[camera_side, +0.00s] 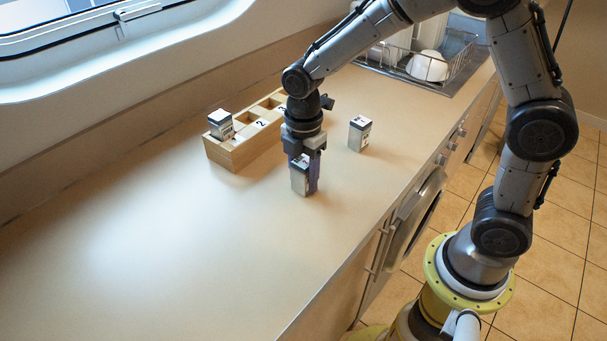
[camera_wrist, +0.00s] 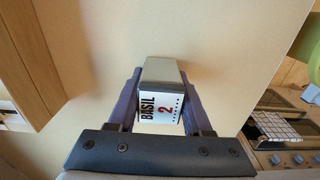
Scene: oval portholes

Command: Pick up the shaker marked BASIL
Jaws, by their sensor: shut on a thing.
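In the side view the shaker (camera_side: 299,180) is upright between the fingers of my gripper (camera_side: 305,175), at or just above the counter. I cannot tell whether its base touches the counter. Its label is hard to read there.
A wooden rack (camera_side: 238,151) with numbered compartments stands at the left, with one shaker (camera_side: 221,124) in its near end. Another shaker (camera_side: 359,134) stands on the counter to the right of my gripper. A dish rack (camera_side: 440,68) is at the back. The front counter is clear.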

